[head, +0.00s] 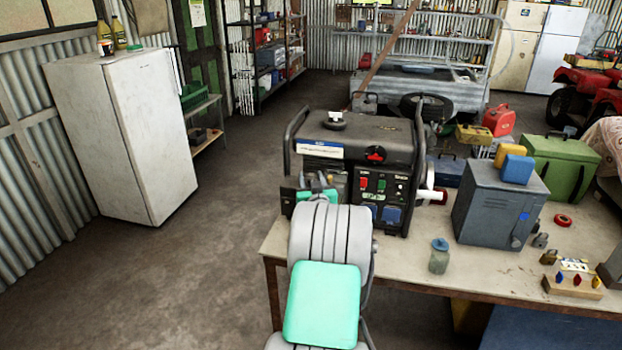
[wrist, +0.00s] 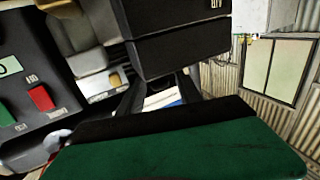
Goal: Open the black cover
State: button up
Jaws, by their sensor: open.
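The black-framed generator (head: 345,135) stands on the workbench. A dark flat piece, which looks like the black cover (head: 288,196), sticks out at its lower left. In the wrist view a black panel (wrist: 175,45) with small white marks fills the top middle; it may be the same cover, but I cannot tell. My gripper (head: 318,192) is at the generator's left front, close to the dark piece, largely hidden behind my grey arm. It is open, with dark fingers (wrist: 158,92) apart below the black panel. I see nothing held, and contact is unclear.
The generator's control panel (head: 383,198) has red, green and blue parts. A grey metal box (head: 490,215), a glass jar (head: 439,258) and a green case (head: 560,165) stand on the workbench (head: 480,272) to the right. Open floor lies left, toward a white fridge (head: 125,130).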

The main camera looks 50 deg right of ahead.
grip_shut()
dwell(0.3)
dwell(1.1)
